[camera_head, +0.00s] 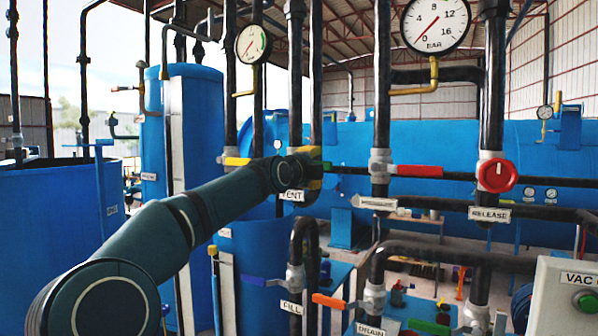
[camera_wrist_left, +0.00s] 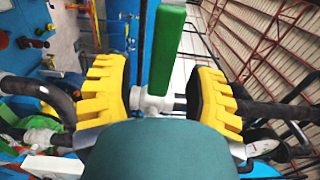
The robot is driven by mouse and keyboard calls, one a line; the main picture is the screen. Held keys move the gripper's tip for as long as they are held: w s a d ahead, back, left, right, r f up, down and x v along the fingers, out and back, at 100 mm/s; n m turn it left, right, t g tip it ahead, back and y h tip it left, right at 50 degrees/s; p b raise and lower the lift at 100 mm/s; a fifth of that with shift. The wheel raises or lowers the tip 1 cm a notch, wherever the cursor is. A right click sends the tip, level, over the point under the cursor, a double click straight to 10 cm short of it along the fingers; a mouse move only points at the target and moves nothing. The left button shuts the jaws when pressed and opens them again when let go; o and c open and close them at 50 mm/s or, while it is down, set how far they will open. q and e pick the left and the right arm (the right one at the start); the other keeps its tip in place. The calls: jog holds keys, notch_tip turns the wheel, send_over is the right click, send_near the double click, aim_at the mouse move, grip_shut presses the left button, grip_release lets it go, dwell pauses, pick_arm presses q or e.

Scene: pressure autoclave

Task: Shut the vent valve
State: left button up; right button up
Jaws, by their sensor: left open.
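The vent valve has a green lever handle (camera_wrist_left: 168,60) and a white body (camera_wrist_left: 152,101), both clear in the left wrist view. In the head view most of the valve is hidden behind my left gripper (camera_head: 308,170); only a bit of green handle (camera_head: 327,167) shows at its right. The VENT label (camera_head: 291,195) hangs just below. My left gripper (camera_wrist_left: 166,98) is open, with a yellow-padded finger on each side of the valve body and visible gaps to both. The handle sticks out lengthwise, square to the pipe in the wrist view. My right gripper is not in view.
Black vertical pipes crowd the middle. A gauge (camera_head: 436,22) is above right, and a VAC panel (camera_head: 566,300) is at lower right.

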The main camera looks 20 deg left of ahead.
pick_arm(q)
jog(key=s, duration=0.9)
jog(key=shift+s+a, duration=0.3)
jog(key=shift+a, duration=0.05)
jog(key=w+d+f+n+g+h, duration=0.1)
jog(key=d+f+n+g, duration=0.1)
jog(key=f, duration=0.8)
jog(key=w+d+f+n+g, duration=0.1)
jog(key=w+d+f+n, duration=0.15)
jog(key=f, duration=0.75)
jog(key=w+d+f+n+g+h, duration=0.1)
jog(key=d+f+n+g, duration=0.15)
jog(key=f, duration=0.85)
jog(key=s+d+f+n+g, duration=0.2)
jog(key=s+d+f+n, duration=0.15)
jog(key=f, duration=0.65)
jog(key=s+d+f+n+g, duration=0.2)
jog(key=s+d+f, duration=0.15)
jog(key=f, duration=0.65)
jog(key=s+d+f+n+g, duration=0.2)
jog(key=s+f+n+g, duration=0.1)
jog(key=s+f, duration=0.6)
jog(key=s+d+f+n+g, duration=0.3)
jog(key=s+f, duration=0.7)
jog(key=s, duration=0.7)
jog(key=shift+s+d+f+n+g+h, duration=0.3)
jog(key=shift+n+g, duration=0.15)
jog(key=shift+n, duration=0.6)
